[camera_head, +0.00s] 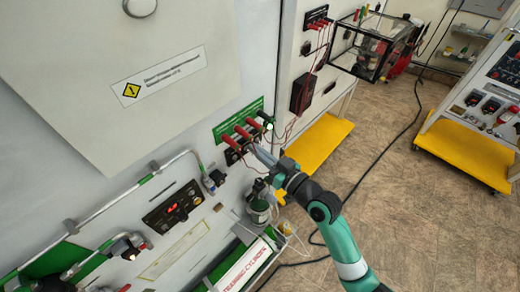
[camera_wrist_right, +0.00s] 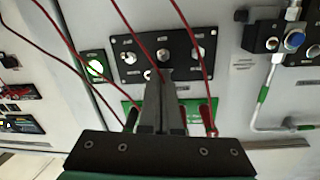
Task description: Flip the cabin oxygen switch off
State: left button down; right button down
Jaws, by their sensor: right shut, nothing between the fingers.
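A small black panel (camera_wrist_right: 184,66) with several silver toggles or knobs fills the upper middle of the right wrist view. Its labels are too small to read, so I cannot tell which one is the cabin oxygen switch or how it is set. A lit green-white round fitting (camera_wrist_right: 95,68) sits beside this panel; a lit fitting (camera_head: 269,125) also shows in the head view. My right gripper (camera_wrist_right: 166,74) is shut and empty, its tips in front of the panel's edge. In the head view the right gripper (camera_head: 258,150) points at the wall below the green plate (camera_head: 238,120). Contact cannot be judged.
Red cables (camera_wrist_right: 133,30) hang across the panel close to my fingers. Red plugs (camera_head: 243,132) stick out of the green plate.

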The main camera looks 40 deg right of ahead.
notch_tip(320, 180, up, 4)
jog(key=s+p, duration=0.1)
jog(key=p, duration=0.2)
jog(key=s+f+b, duration=0.4)
jog(key=s+f, duration=0.3)
jog(key=shift+s+d+f+b, duration=0.15)
jog(key=shift+s+d+b, duration=0.15)
jog(key=shift+s, duration=0.1)
